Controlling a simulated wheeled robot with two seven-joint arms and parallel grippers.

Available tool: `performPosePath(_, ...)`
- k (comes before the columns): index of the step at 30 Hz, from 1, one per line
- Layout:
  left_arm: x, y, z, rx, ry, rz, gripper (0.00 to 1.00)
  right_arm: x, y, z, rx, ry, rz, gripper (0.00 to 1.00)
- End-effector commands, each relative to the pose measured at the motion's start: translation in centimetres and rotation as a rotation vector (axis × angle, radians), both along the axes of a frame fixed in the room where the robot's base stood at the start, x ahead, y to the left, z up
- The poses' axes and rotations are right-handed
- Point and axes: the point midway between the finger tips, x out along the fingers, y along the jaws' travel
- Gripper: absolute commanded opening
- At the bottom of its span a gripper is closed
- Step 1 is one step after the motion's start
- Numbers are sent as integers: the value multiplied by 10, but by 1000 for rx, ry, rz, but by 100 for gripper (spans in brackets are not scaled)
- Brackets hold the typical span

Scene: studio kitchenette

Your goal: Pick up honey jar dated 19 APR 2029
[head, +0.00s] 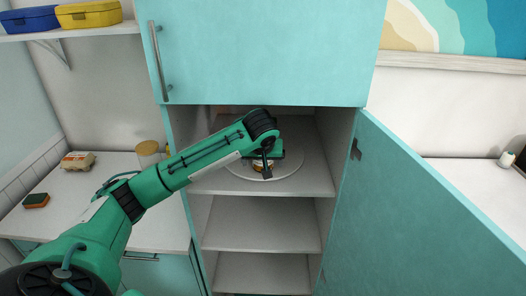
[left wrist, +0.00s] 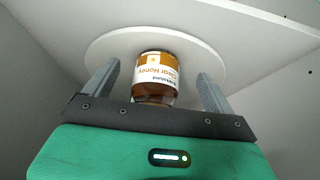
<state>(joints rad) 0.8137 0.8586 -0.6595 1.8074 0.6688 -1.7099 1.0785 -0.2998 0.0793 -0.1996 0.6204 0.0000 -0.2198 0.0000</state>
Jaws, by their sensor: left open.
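A honey jar (left wrist: 158,75) with amber contents and a white and orange "Clear Honey" label stands on a round white disc (left wrist: 108,46) inside the cupboard. The label looks upside down in the left wrist view, and I can read no date on it. My left gripper (left wrist: 158,82) is open, with one finger on each side of the jar and a gap at both sides. In the head view my left gripper (head: 266,170) reaches over the disc (head: 290,174) and hides most of the jar. My right gripper is not in view.
The cupboard's side walls stand close on both sides, with lower shelves (head: 262,224) below. An open teal door (head: 430,215) stands at the right. The left counter holds a yellow-lidded container (head: 148,148), an egg carton (head: 78,160) and a sponge (head: 36,200).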

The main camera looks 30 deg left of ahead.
Motion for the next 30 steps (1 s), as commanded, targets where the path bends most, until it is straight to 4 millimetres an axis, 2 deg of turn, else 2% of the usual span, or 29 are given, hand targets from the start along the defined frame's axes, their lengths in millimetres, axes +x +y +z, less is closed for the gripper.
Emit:
performPosePath(5, 9, 5, 2, 1, 0, 0, 89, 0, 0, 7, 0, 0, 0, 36)
performPosePath(14, 46, 28, 4, 0, 1, 0, 89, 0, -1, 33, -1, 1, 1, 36)
performPosePath(19, 48, 29, -8, 1, 3, -1, 89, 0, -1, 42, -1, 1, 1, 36)
performPosePath(28, 48, 30, -12, 0, 1, -1, 89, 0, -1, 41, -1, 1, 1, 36)
performPosePath(30, 48, 30, -12, 0, 1, -1, 75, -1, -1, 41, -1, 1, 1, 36)
